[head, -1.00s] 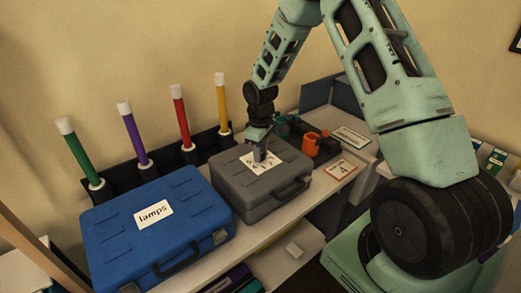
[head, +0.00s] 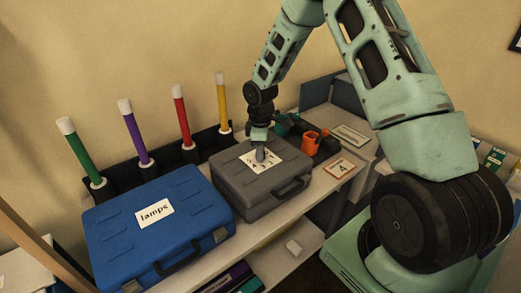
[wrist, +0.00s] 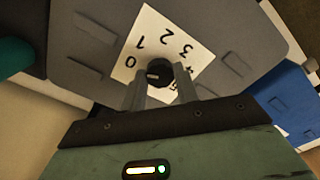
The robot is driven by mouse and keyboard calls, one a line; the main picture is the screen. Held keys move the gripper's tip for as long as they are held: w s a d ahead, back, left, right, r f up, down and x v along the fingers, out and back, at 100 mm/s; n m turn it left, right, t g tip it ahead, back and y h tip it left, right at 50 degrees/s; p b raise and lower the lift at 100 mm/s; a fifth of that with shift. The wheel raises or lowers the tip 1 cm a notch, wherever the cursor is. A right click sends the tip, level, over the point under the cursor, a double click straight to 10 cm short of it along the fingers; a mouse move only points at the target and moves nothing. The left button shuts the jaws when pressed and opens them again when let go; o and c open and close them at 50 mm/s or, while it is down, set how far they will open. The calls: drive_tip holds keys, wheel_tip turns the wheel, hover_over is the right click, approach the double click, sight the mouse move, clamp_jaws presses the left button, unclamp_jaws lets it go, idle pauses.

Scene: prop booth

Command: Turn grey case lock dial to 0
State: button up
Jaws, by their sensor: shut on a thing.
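The grey case (head: 233,188) lies flat and closed on the shelf, right of a blue case. A white number card (head: 249,162) is on its lid. In the wrist view, a round black dial (wrist: 160,70) sits on the card, with 0, 1, 2 and 3 readable around it. A small pale mark shows on the dial's left side, on the same side as the 0, but I cannot tell its exact setting. My gripper (head: 261,154) points down at the lid, its fingers shut on the dial from both sides. The card's near part is hidden by the fingers.
The blue case (head: 180,205) labelled "lamps" stands close on the left. Several coloured tubes (head: 180,112) stand upright behind the cases. An orange item (head: 310,139) is in a dark tray behind right.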

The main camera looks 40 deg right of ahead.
drive_tip(key=o, duration=1)
drive_tip(key=shift+c, duration=0.2)
drive_tip(key=shift+r, duration=0.15)
wheel_tip(320, 180, up, 17)
drive_tip(key=b, duration=0.2)
drive_tip(key=shift+b, duration=0.3)
drive_tip(key=shift+r, duration=0.1)
